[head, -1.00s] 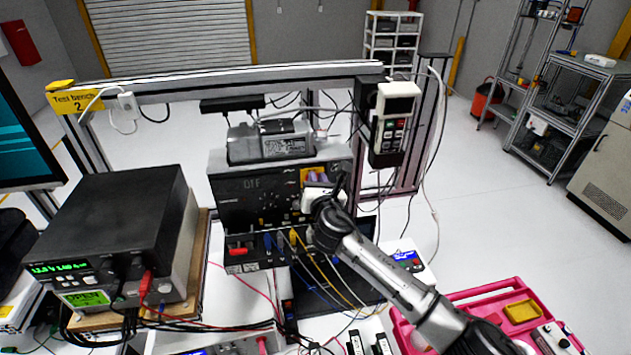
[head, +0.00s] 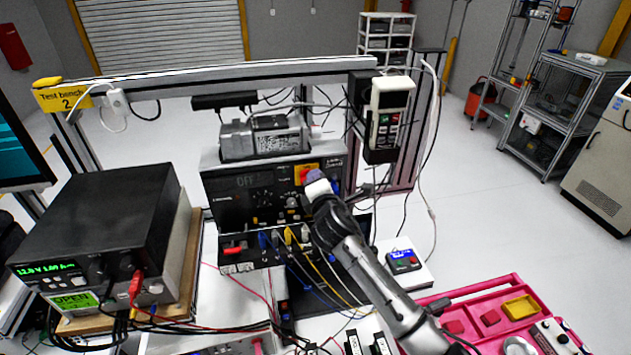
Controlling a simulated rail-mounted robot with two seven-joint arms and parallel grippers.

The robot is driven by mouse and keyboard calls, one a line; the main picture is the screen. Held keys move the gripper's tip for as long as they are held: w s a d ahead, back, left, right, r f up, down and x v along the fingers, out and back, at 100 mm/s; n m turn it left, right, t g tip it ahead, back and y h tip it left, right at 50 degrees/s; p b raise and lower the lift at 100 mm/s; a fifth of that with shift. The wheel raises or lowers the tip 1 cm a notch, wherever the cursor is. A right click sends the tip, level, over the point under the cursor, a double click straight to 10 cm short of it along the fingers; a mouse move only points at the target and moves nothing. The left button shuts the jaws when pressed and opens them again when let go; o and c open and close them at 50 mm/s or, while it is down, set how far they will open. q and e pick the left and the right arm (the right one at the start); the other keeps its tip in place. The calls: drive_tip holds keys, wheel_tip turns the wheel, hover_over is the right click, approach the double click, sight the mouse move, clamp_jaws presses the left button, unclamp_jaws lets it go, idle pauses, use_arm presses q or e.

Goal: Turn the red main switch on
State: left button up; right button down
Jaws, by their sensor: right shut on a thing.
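The red main switch (head: 302,176) sits on a yellow plate at the upper right of the black drive unit's front panel (head: 232,207). The unit's display (head: 247,181) reads OFF. My right gripper (head: 313,177) reaches up from the lower right and is at the switch, shut on it. The gripper's pale body and fingers hide much of the switch, so its exact angle is hard to tell. My left gripper is not in view.
A row of coloured plugs and cables (head: 288,237) hangs below the panel. A handheld keypad (head: 388,117) hangs on the frame post right of the unit. A black power supply (head: 95,220) stands left. A pink tray (head: 462,296) lies lower right.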

drive_tip(key=m, duration=0.2)
drive_tip(key=m+b, duration=0.1)
drive_tip(key=m, duration=0.1)
drive_tip(key=shift+f, duration=0.4)
drive_tip(key=shift+m, duration=0.3)
drive_tip(key=c, duration=1.1)
unclamp_jaws()
drive_tip(key=shift+c, duration=0.2)
drive_tip(key=s+d+b, duration=0.2)
drive_tip(key=s, duration=1.1)
drive_tip(key=shift+s+d, duration=0.3)
drive_tip(key=shift+d, duration=0.05)
